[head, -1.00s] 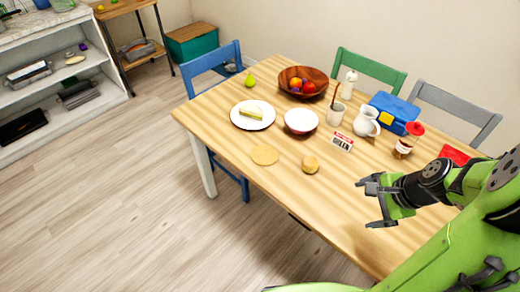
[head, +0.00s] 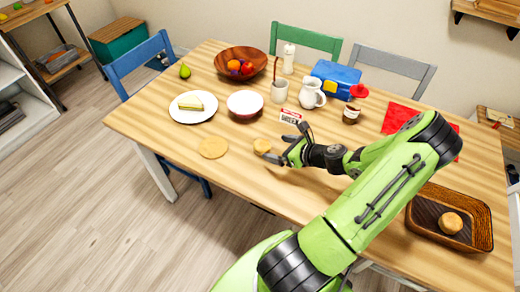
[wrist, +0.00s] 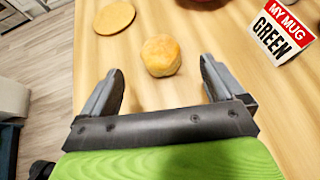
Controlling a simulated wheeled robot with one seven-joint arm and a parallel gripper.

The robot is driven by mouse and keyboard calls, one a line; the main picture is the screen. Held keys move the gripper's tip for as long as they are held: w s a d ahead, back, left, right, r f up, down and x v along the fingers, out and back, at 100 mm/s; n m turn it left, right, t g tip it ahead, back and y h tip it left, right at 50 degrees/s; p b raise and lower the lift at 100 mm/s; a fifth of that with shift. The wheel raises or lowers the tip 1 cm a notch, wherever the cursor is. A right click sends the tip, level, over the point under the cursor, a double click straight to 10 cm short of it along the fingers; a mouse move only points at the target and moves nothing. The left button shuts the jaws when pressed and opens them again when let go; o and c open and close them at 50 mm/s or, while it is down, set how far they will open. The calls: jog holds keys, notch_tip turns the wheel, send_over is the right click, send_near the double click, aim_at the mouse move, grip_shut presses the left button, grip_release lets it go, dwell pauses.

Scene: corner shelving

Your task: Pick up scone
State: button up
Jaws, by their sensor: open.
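A small round golden scone (head: 262,146) sits on the wooden table near its front edge. In the wrist view the scone (wrist: 161,55) shows ahead of the palm, between the two fingertips or just beyond them, with a gap on each side. My gripper (head: 286,143) is open and empty, low over the table at the scone's right side in the head view. In the wrist view its fingers (wrist: 161,70) are spread wide. A second, similar round bun (head: 451,222) lies in a brown basket (head: 420,228) at the table's right end.
A flat round tan disc (head: 213,148) lies left of the scone. The table front left is clear.

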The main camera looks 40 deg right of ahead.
aim_at(267, 147)
jog(key=b+x, duration=0.2)
jog(key=x, duration=0.5)
jog(key=shift+a+f, duration=0.1)
jog(key=shift+f, duration=0.05)
jog(key=shift+s, duration=0.15)
